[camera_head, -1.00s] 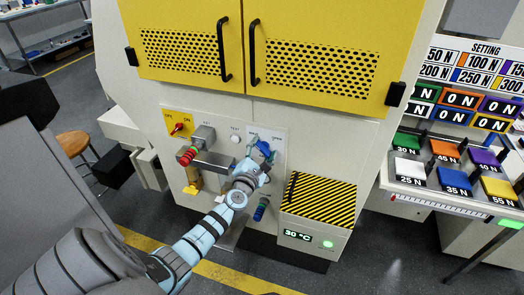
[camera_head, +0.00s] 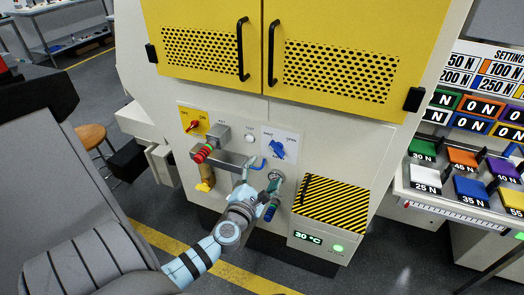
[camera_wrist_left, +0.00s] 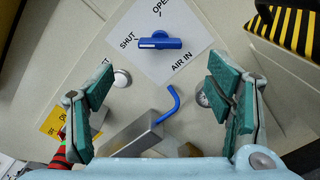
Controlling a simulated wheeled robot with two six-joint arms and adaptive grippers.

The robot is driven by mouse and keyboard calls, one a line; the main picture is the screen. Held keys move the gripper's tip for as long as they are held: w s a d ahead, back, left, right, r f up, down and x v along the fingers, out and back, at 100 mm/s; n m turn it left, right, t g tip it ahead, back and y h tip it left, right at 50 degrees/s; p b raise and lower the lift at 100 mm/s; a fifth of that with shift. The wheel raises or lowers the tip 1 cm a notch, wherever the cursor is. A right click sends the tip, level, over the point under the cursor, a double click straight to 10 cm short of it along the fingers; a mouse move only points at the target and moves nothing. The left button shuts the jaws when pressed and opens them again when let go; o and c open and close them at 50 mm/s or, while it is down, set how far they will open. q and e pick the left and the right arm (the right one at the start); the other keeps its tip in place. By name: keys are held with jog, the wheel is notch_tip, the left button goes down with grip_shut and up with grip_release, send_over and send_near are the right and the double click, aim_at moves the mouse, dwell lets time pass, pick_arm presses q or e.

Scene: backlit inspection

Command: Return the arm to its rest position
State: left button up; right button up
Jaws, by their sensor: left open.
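My left gripper (camera_head: 262,182) is in front of the machine's lower panel, below the blue valve handle (camera_head: 278,150). In the left wrist view its teal-padded fingers (camera_wrist_left: 158,98) are wide apart with nothing held between them. The blue handle (camera_wrist_left: 160,43) is beyond the fingertips, apart from them, on a white plate marked SHUT, OPEN and AIR IN. A bent blue rod (camera_wrist_left: 172,105) on a grey metal block (camera_wrist_left: 134,140) shows between the fingers, nearer the wrist. My right gripper is not in view.
A red switch (camera_head: 193,126) on a yellow plate and a red-and-green knob (camera_head: 203,153) are left of the gripper. A striped box (camera_head: 328,205) protrudes at right. Coloured weight blocks (camera_head: 470,188) lie on a side table. Open floor lies below.

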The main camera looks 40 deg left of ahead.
pick_arm(q)
jog(key=shift+s+d, duration=0.25)
jog(key=shift+s, duration=0.35)
